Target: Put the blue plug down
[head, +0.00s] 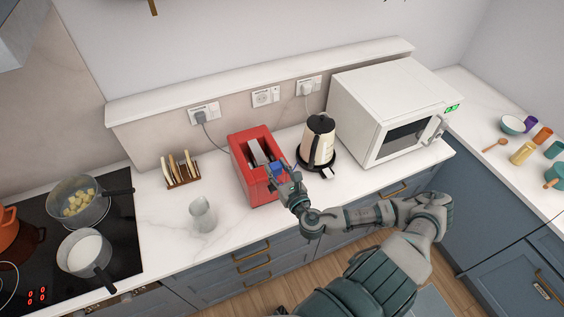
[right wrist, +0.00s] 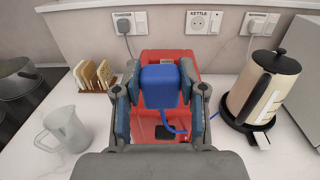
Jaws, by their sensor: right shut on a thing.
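The blue plug (right wrist: 160,86) is between the fingers of my right gripper (right wrist: 160,95) in the right wrist view, with a short blue cord curling below it. My right gripper also shows in the head view (head: 284,180), shut on the blue plug (head: 277,169) over the front right part of the red toaster (head: 243,145). The toaster also fills the space behind the plug in the right wrist view (right wrist: 150,56). I cannot tell whether the plug touches the toaster. My left gripper is not in view.
The kettle (head: 319,140) stands close to the right of the toaster, with the microwave (head: 375,100) beyond. A toast rack (head: 182,170) and glass jug (head: 203,214) stand left. Wall sockets (head: 265,97) line the back; the outer ones hold plugs. White counter (head: 165,215) is bare near the jug.

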